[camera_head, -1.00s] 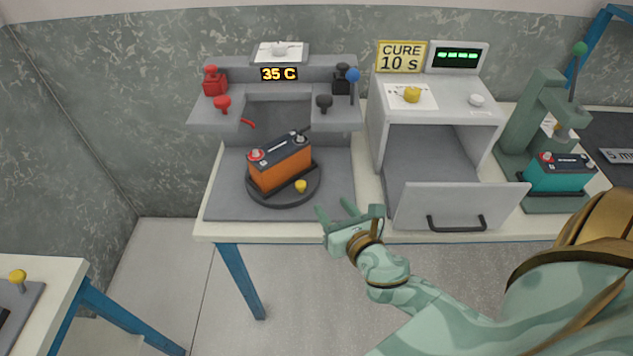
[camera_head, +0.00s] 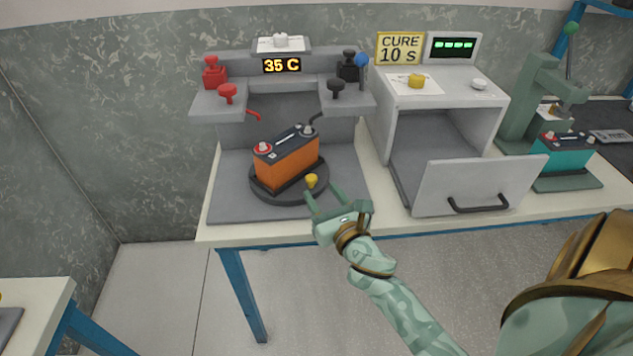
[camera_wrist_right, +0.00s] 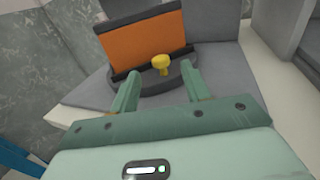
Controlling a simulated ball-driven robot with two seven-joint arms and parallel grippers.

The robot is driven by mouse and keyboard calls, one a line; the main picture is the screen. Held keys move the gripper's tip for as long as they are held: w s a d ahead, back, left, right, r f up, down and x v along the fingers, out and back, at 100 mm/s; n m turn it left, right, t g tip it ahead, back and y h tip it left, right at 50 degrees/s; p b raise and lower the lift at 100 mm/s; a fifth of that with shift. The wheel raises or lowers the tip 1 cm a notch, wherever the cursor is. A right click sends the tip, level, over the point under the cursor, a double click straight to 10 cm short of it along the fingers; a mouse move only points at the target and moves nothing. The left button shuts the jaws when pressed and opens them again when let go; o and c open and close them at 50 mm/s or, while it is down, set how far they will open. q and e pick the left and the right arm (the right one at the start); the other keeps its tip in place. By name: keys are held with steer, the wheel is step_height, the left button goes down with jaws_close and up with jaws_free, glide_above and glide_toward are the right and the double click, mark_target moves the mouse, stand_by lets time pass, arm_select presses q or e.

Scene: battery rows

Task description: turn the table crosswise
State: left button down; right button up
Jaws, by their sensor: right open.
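A round dark turntable (camera_head: 288,194) sits on the grey plate of the bench fixture. An orange battery (camera_head: 290,160) with a dark top stands on it, set at a slant. A yellow knob (camera_head: 311,181) stands up at the turntable's front right edge. My right gripper (camera_head: 323,198) is open and empty, just in front of the knob. In the right wrist view the knob (camera_wrist_right: 161,64) lies ahead, between the lines of the two open fingers (camera_wrist_right: 160,90), beyond their tips. The battery (camera_wrist_right: 143,42) is behind it. My left gripper is not in view.
Red (camera_head: 227,92) and black (camera_head: 335,89) clamps overhang behind the battery. A teal battery (camera_head: 566,153) sits under a green press at the right. The floor in front is clear.

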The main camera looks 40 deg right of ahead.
mark_target(314, 181)
steer(key=x, duration=0.4)
steer(key=shift+w+d+f, duration=0.1)
steer(key=shift+w, duration=0.15)
jaws_close()
steer(key=shift+d+r+n+y+p, duration=0.3)
steer(key=shift+d+n+y, duration=0.2)
steer(key=shift+y, duration=0.3)
steer(key=y, duration=0.1)
steer(key=d+n+y, duration=0.2)
steer(key=shift+w+f+y, duration=0.4)
steer(key=shift+w+d+r+n+y+b, duration=0.1)
steer(key=shift+d+n+y+b, duration=0.15)
steer(key=shift+n+y+b, duration=0.25)
